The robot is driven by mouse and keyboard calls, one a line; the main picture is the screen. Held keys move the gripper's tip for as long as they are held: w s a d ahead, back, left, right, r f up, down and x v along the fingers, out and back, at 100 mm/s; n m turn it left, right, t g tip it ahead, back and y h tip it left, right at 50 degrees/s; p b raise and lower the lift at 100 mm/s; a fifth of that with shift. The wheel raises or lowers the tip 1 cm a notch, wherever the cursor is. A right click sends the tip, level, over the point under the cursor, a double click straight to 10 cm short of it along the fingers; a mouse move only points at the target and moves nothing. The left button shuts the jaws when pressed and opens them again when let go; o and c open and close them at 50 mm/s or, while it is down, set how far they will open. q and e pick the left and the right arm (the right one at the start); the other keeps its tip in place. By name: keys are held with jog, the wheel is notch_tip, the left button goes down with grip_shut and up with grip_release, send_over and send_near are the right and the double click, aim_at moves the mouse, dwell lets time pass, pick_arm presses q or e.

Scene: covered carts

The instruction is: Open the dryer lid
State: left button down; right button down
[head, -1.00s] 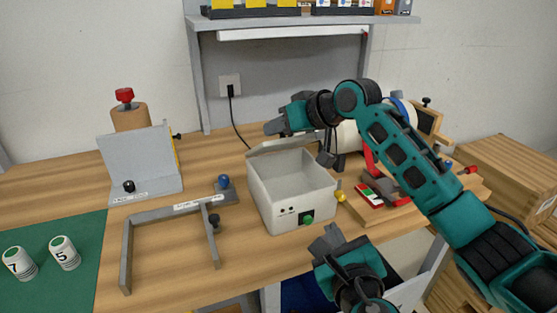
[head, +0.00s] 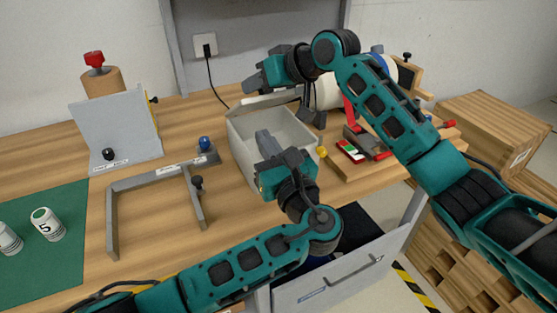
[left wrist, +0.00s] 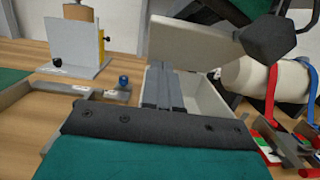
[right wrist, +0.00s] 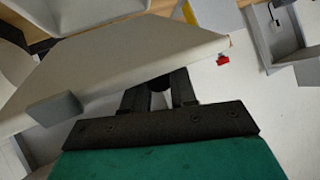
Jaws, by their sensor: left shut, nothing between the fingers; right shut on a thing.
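The dryer is an open-topped white box (head: 236,153) on the bench, with its lid (head: 262,104) raised along the back edge. In the left wrist view the lid (left wrist: 190,42) stands tilted up behind the box's open inside. My right gripper (head: 252,83) is at the lid's upper edge, shut on it; in the right wrist view its fingers (right wrist: 160,88) meet the pale lid panel (right wrist: 125,55). My left gripper (head: 265,143) is shut and empty, over the front of the box. It hides the front panel and its green button. In the left wrist view its fingers (left wrist: 163,88) point into the opening.
A grey bracket frame (head: 155,178) and a grey angled plate (head: 118,132) stand left of the dryer. A red-and-white piece (head: 350,151) and a yellow knob (head: 321,152) are close on the right. An open drawer (head: 340,277) is below the bench front.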

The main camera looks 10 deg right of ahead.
aim_at(249, 105)
pick_arm(q)
jog(key=w+r, duration=0.1)
jog(key=w+a+r, duration=0.1)
jog(key=w, duration=0.1)
jog(key=shift+r, duration=0.3)
jog(key=shift+w+a+r, duration=0.1)
jog(key=shift+w+r, duration=0.1)
jog(key=shift+r, duration=0.2)
